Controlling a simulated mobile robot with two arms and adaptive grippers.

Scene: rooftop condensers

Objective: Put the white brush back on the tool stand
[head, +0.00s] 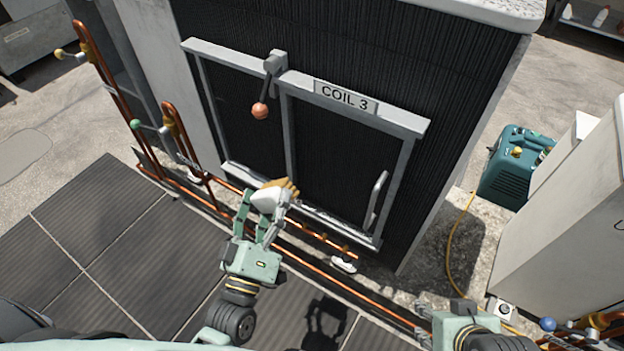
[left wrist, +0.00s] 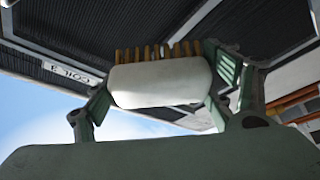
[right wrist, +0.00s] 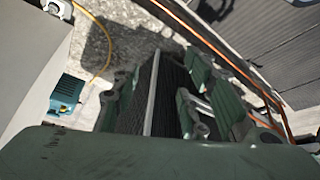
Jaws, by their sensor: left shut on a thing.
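The white brush (head: 267,198) has a white block body and tan bristles. My left gripper (head: 264,208) is shut on it and holds it up in front of the lower part of the coil 3 panel. In the left wrist view the brush (left wrist: 160,84) lies across between the two fingers, bristles toward the top of the picture. My right gripper (right wrist: 155,95) is open and empty in the right wrist view, its fingers apart. In the head view, only part of my right arm shows at the bottom right. I cannot make out a tool stand in any view.
The coil 3 frame (head: 420,124) has a lever with an orange knob (head: 260,111) and a grey handle (head: 376,198). Copper pipes (head: 310,268) run low along its front. A teal machine (head: 514,168) and a pale cabinet (head: 565,220) stand right. Dark mats (head: 135,235) lie clear at left.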

